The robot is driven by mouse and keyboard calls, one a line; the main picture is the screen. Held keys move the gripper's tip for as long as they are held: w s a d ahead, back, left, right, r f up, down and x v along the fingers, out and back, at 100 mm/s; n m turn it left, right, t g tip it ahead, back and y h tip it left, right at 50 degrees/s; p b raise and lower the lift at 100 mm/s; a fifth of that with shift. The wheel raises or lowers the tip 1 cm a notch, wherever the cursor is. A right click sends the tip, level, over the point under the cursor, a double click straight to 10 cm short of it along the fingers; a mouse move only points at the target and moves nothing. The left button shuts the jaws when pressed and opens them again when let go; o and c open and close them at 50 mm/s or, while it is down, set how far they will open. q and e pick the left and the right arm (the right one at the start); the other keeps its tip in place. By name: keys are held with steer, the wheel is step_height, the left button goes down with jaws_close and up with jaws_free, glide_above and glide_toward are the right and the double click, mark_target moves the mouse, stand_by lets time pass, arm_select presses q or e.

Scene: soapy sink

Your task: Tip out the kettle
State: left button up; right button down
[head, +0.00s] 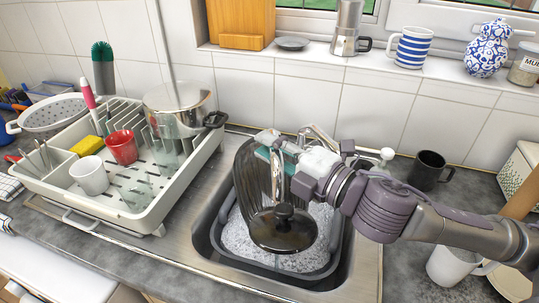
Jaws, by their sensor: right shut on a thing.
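The kettle (254,180) is a dark see-through vessel with ribbed sides, in the middle of the head view over the sink (218,237). It is strongly tilted, with its round dark lid end (284,237) and black knob low and facing me. My right gripper (279,161) reaches in from the right and is shut on the kettle's upper right side; its fingertips are partly hidden. Suds and water show in a grey basin in the sink below the kettle. I cannot tell whether anything is running out of it. My left gripper does not show.
A white dish rack (150,215) with cups, glasses and a steel pot (178,103) stands left of the sink. The tap (322,137) is close behind my gripper. A black mug (429,170) and a white mug (450,265) stand on the right counter near my arm.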

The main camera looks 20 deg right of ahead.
mark_target(272, 168)
steer(key=shift+s+a+f+n+t+b, duration=0.15)
steer(key=shift+s+f+n+t+b, duration=0.25)
steer(key=shift+b, duration=0.4)
steer(key=shift+s+n+y, duration=0.5)
steer(key=shift+s+a+f+n+t+b, duration=0.15)
steer(key=shift+s+f+n+t+b, duration=0.15)
steer(key=shift+t, duration=0.2)
steer(key=shift+s+a+n+y+b, duration=0.1)
steer(key=shift+s+n+y+b, duration=0.5)
steer(key=shift+n+y, duration=0.2)
steer(key=shift+w, duration=0.1)
